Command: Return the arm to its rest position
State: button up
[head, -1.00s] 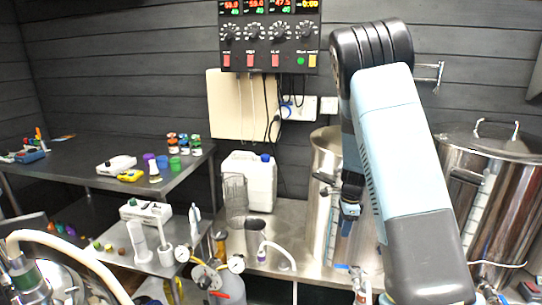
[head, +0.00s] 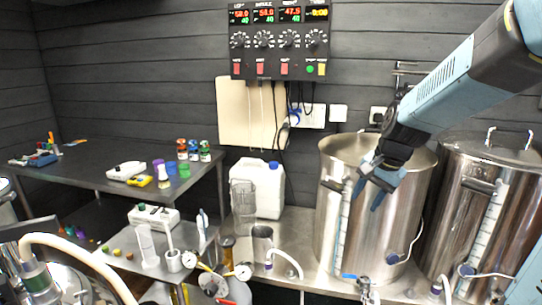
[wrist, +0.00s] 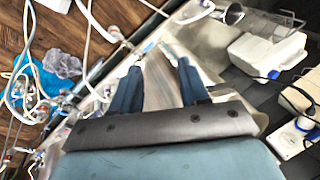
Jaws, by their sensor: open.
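My arm reaches in from the upper right of the head view.
A lidded steel pot (head: 487,215) stands at the right. A control panel (head: 279,42) hangs on the dark wall. A white canister (head: 262,190) stands left of the open pot. A dark table (head: 95,165) with small bottles is at the left.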

jog(key=s+r+n+t+h, duration=0.1)
jog(key=s+r+n, duration=0.2)
jog(key=s, duration=0.5)
jog(key=s+r+n+t+h, duration=0.1)
jog(key=s+r+n, duration=0.3)
jog(key=s, duration=0.5)
jog(key=shift+a+n+t, duration=0.2)
jog(key=shift+n+t, duration=0.1)
jog(key=shift+n, duration=0.3)
jog(key=shift+s, duration=0.2)
